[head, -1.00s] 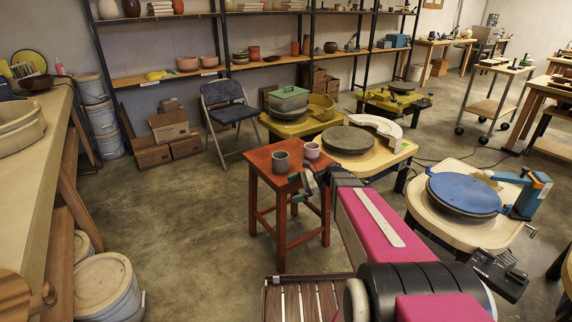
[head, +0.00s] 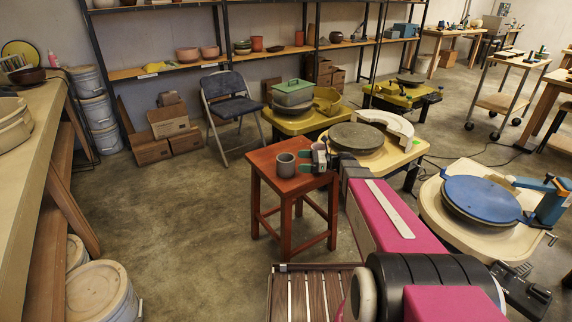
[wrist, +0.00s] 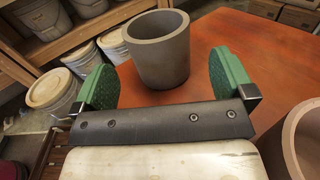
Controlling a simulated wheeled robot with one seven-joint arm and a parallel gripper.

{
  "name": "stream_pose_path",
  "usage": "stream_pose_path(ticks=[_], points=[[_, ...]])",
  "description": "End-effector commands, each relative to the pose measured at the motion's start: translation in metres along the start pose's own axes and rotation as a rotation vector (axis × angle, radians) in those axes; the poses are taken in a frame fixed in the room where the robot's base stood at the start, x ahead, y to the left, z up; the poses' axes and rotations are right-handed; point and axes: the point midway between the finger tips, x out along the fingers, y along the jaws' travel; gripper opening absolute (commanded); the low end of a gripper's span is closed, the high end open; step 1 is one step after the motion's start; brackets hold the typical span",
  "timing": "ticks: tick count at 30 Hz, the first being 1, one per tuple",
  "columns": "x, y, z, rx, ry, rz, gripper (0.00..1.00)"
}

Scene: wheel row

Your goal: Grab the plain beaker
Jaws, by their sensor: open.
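The plain grey beaker (head: 285,165) stands upright on the red-brown stool (head: 262,160). In the wrist view the beaker (wrist: 158,58) is straight ahead, lined up with the gap between the green finger pads. My gripper (head: 319,158) is open and empty, low over the stool, just right of the beaker in the head view. In the wrist view my gripper (wrist: 164,64) shows no contact with the beaker; how far it lies between the fingertips is hard to tell. A second, browner beaker (wrist: 304,145) is cut off at the right edge, close beside my gripper; my gripper mostly hides it in the head view.
A pottery wheel with a grey disc (head: 356,138) stands right behind the stool. A blue-topped wheel (head: 478,197) is further right. A folding chair (head: 231,105) stands behind left. Lidded buckets (head: 101,290) stand by the left workbench (head: 35,165). The floor left of the stool is open.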

Motion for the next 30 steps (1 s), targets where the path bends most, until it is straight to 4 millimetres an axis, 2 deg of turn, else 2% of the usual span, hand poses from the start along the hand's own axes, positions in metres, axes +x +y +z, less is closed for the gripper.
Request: stream_pose_path(ticks=[3, 11, 18, 26, 27, 29, 30], points=[[0.013, 0.001, 0.0, 0.0, 0.001, 0.001, 1.0], [0.032, 0.002, -0.002, -0.001, 0.002, 0.002, 1.0], [0.065, 0.003, -0.004, -0.002, 0.001, 0.001, 1.0], [0.07, 0.003, -0.004, -0.002, 0.002, 0.0, 1.0], [0.07, 0.003, -0.004, -0.002, 0.002, 0.0, 0.97], [0.07, 0.003, -0.004, -0.002, 0.002, 0.0, 0.77], [0.07, 0.003, -0.004, -0.002, 0.002, 0.0, 0.64]])
